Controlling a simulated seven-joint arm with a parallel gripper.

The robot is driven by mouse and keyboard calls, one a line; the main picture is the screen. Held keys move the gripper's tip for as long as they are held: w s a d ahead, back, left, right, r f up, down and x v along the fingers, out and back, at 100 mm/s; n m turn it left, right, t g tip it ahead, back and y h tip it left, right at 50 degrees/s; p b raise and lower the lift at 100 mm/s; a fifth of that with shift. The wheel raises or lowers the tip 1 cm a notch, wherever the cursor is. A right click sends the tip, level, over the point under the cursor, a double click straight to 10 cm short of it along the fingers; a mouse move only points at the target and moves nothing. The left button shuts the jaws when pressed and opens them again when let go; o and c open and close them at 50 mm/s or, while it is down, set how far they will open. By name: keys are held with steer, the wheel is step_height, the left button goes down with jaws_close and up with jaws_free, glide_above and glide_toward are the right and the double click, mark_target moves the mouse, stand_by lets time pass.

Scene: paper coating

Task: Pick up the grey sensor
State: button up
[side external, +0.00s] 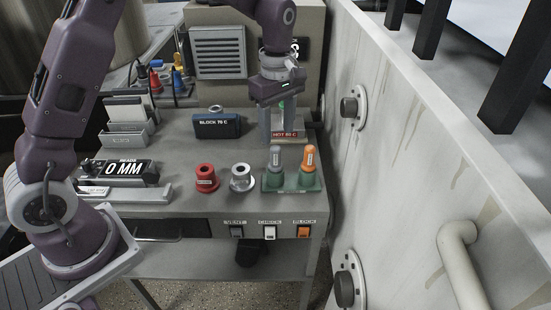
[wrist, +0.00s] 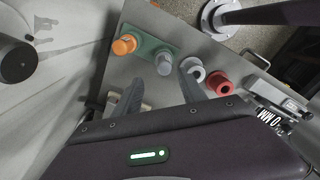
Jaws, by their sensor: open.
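The grey sensor (side external: 275,162) stands upright in the left socket of a green holder (side external: 289,184) near the bench's front edge. An orange sensor (side external: 308,163) stands in the socket to its right. In the wrist view the grey sensor (wrist: 164,65) shows just beyond the fingertips, between the orange one (wrist: 124,45) and a white ring. My gripper (side external: 279,130) points down, open, behind and above the holder, in front of the block labelled HOT 88 C (side external: 286,134). Its two fingers (wrist: 161,76) hold nothing that I can make out.
A red ring-shaped holder (side external: 206,178) and a white one (side external: 241,177) stand left of the green holder. A dark blue block (side external: 217,125) and a 0 MM readout (side external: 122,168) are farther left. A pale wall (side external: 400,150) with knobs rises close on the right.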

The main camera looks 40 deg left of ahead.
mark_target(276, 148)
steer(key=f, duration=0.4)
steer(key=s+f, duration=0.1)
steer(key=f, duration=0.1)
steer(key=shift+d+f, duration=0.25)
steer(key=shift+f, duration=0.15)
jaws_close()
